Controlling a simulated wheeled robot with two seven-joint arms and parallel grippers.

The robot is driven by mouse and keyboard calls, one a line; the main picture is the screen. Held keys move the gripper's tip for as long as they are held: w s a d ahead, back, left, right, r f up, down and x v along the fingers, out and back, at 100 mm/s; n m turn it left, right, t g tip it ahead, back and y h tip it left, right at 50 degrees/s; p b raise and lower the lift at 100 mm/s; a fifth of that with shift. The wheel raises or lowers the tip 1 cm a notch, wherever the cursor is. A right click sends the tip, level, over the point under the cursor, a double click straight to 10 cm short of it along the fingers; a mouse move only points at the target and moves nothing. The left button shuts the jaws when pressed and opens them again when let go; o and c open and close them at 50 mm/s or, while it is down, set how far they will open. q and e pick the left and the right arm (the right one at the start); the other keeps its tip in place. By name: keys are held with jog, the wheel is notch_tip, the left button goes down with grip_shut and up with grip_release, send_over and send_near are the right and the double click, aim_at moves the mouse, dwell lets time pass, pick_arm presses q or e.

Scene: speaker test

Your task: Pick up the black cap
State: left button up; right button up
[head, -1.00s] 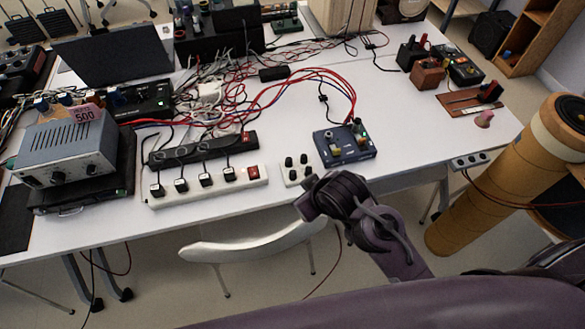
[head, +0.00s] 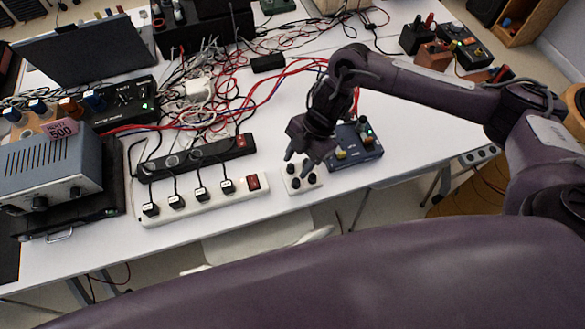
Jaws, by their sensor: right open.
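Several small black caps (head: 296,182) stand on a small white block (head: 302,190) near the front edge of the white table. I cannot tell which of them is the task's cap. My right gripper (head: 297,164) reaches down over the block with its fingers apart and nothing seen between them. Its fingertips are close to the caps at the back of the block and partly hide them. I cannot tell whether a fingertip touches a cap. My left gripper is not in view.
A white power strip (head: 205,200) with black plugs lies to the left. Red and black cables (head: 270,90) tangle behind. The table (head: 420,130) is clear farther right.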

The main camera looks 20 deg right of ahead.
aim_at(296, 181)
jog(key=shift+g, duration=0.3)
jog(key=f, duration=0.2)
jog(key=f+p, duration=0.1)
jog(key=s+f+p, duration=0.1)
jog(key=f, duration=0.1)
jog(key=shift+f, duration=0.3)
jog(key=shift+a+f, duration=0.15)
jog(key=shift+f, duration=0.35)
jog(key=shift+h, duration=0.3)
grip_shut()
